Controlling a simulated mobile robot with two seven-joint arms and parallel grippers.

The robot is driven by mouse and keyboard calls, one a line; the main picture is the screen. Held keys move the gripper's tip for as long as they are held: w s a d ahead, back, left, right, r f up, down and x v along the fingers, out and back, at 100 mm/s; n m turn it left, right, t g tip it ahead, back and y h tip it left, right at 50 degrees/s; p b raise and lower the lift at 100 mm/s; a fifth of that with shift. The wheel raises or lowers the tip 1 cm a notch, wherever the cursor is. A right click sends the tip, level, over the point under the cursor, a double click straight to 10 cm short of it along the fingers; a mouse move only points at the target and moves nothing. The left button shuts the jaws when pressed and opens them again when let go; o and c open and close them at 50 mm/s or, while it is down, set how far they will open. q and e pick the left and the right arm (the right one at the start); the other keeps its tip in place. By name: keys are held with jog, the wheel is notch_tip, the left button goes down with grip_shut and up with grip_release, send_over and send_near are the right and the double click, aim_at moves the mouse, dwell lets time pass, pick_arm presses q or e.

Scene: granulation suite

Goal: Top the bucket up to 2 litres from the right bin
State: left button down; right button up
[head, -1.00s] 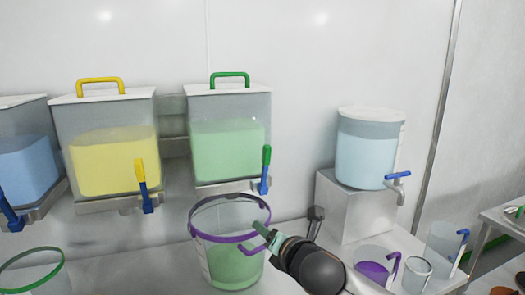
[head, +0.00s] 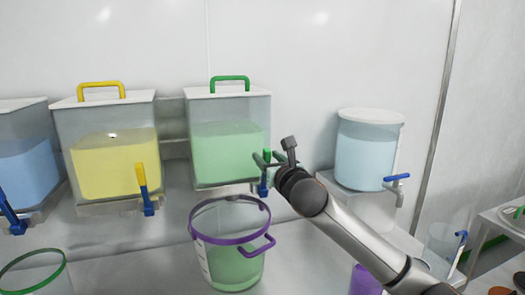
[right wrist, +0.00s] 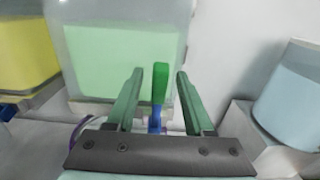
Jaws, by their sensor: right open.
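The right bin (head: 229,150), clear with a white lid and green handle, holds green material on the wall. Its tap lever (right wrist: 160,82) has a green grip on a blue base and stands upright. My right gripper (head: 268,158) is open at this lever; in the right wrist view its two green fingers (right wrist: 160,75) stand on either side of the grip, with gaps showing. The bucket (head: 229,240), clear with a purple rim and side handle, stands upright on the counter below the tap, with green material in it. Its fill marks are unreadable. My left gripper is out of view.
A yellow bin (head: 113,165) and a blue bin (head: 25,175) hang to the left. A round blue tank (head: 367,155) stands on a metal block at right. A green-rimmed bucket (head: 35,275) is at lower left. A purple item (head: 366,280) shows beside my arm.

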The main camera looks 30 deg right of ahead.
jog(key=shift+x, duration=2.05)
jog(key=shift+c, duration=0.4)
grip_shut()
